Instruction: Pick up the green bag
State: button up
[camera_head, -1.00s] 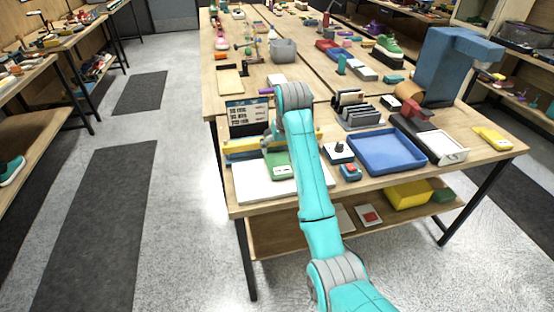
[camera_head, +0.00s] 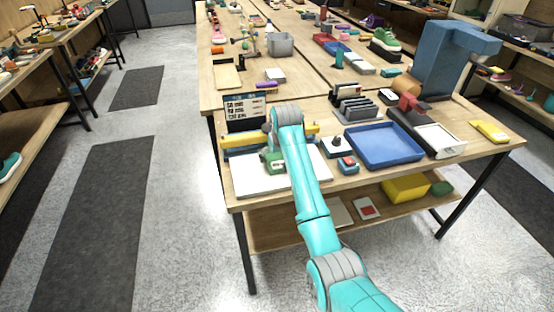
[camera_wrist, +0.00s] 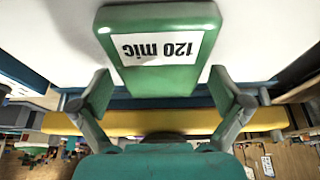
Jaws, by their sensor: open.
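A green block-like item with a white label reading "120 mic" shows upside down in the wrist view (camera_wrist: 165,50); I cannot tell whether it is the green bag. It lies on a white pad (camera_wrist: 60,35). My gripper (camera_wrist: 160,82) is open, with one finger on each side of the item's near end, and gaps show beside it. In the head view the green item (camera_head: 272,163) is partly hidden by my arm, on the white pad (camera_head: 250,182). My gripper (camera_head: 269,137) is mostly hidden there.
A sign (camera_head: 246,112) and a yellow bar (camera_head: 238,141) stand just behind the pad. A control box with a black knob (camera_head: 336,146), a red button box (camera_head: 348,165) and a blue tray (camera_head: 385,147) lie to the right. Another green object (camera_head: 442,188) sits on the lower shelf.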

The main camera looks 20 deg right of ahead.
jog(key=shift+f, duration=0.25)
dwell(0.6)
jog(key=c, duration=1)
jog(key=shift+r, duration=0.2)
jog(key=shift+c, duration=0.2)
